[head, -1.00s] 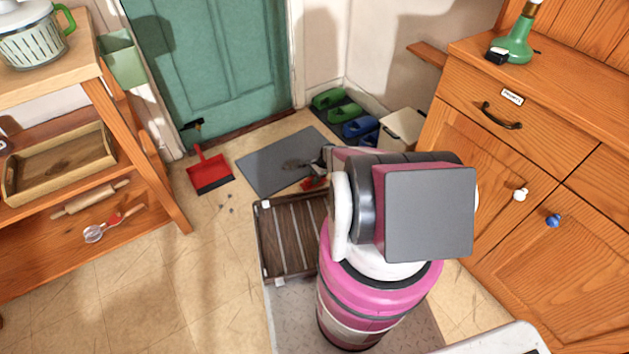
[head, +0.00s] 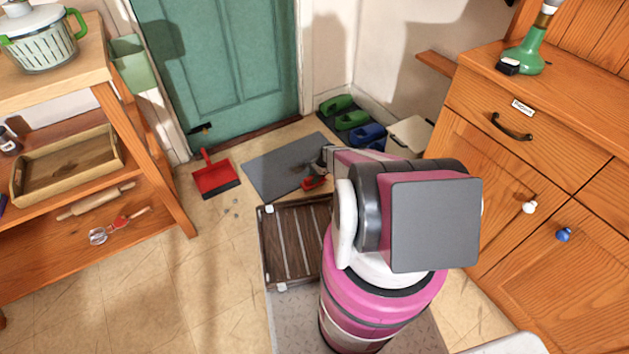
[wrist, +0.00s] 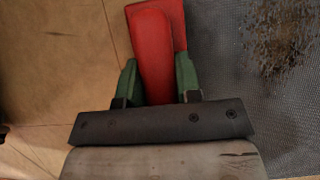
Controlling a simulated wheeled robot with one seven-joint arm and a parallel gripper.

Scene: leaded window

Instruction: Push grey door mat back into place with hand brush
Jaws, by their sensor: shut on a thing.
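The grey door mat (head: 282,164) lies flat on the floor in front of the green door, at a slant to it, with a dark dirt patch on it. In the wrist view the mat (wrist: 290,110) fills the right side. My gripper (wrist: 157,80) is shut on the red handle of the hand brush (wrist: 155,40), between green fingertips. The red brush (head: 314,183) shows in the head view at the mat's near right edge. Its bristles are hidden, and I cannot tell whether it touches the mat.
A slatted wooden tray (head: 285,240) sits in front of me. Green clogs (head: 338,104) and blue clogs (head: 367,133) stand right of the mat. A wooden cabinet (head: 480,150) bounds the right.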

